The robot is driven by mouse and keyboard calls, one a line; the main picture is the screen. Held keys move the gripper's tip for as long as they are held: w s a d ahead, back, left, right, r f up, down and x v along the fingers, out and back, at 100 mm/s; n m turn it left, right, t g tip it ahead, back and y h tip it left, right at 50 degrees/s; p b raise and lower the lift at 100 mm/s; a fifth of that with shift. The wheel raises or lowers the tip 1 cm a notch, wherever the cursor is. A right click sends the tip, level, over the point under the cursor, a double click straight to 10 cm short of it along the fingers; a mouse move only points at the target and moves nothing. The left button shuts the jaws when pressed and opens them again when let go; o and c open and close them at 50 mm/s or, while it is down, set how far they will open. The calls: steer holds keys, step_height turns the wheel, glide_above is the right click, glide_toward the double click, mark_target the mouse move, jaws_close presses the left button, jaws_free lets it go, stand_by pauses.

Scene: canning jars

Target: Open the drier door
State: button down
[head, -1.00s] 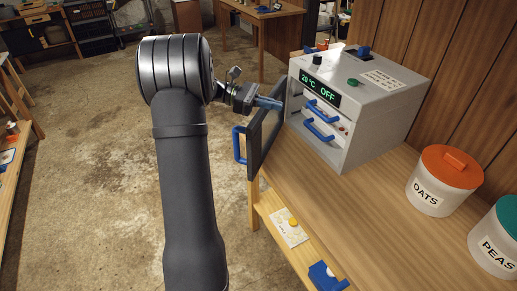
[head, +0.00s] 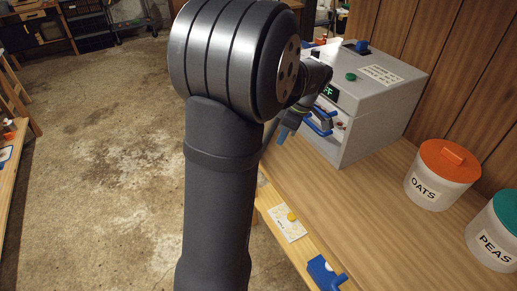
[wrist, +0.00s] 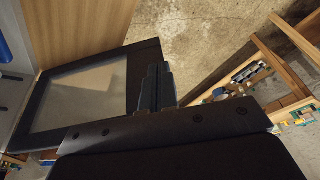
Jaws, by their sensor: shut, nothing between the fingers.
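The drier (head: 378,105) is a light grey box on the bench, with a lit display partly covered by my arm. Its front is uncovered, and blue tray handles (head: 320,122) show inside. The dark-framed drier door (wrist: 115,67), with a pale window, stands swung out in the wrist view. In the head view my arm hides most of the door, including its blue handle. My gripper (head: 286,128) is shut and empty in front of the drier opening. In the wrist view its fingers (wrist: 157,86) overlap the door's edge; I cannot tell whether they touch.
The oats jar (head: 440,175) with an orange lid and the peas jar (head: 496,232) with a green lid stand on the right of the bench (head: 350,215). A card (head: 287,224) and a blue item (head: 325,275) lie on the lower ledge. The bench middle is clear.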

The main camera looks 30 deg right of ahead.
steer(key=w+a+f+t, duration=0.1)
steer(key=w+a+f, duration=0.3)
steer(key=w+f, duration=0.2)
steer(key=shift+x, duration=1.2)
steer(key=shift+s+f, duration=0.1)
steer(key=shift+s, duration=0.05)
steer(key=w+a+m+h, duration=0.1)
steer(key=w+a+m, duration=0.1)
steer(key=w, duration=0.5)
steer(key=w+a+m, duration=0.3)
steer(key=w+a, duration=0.2)
steer(key=w, duration=0.2)
steer(key=w+a+m+t+h, duration=0.1)
steer(key=w+a+m, duration=0.1)
steer(key=w, duration=0.5)
steer(key=shift+a+m+h, duration=0.3)
steer(key=shift+a+m, duration=0.1)
steer(key=shift+a, duration=0.4)
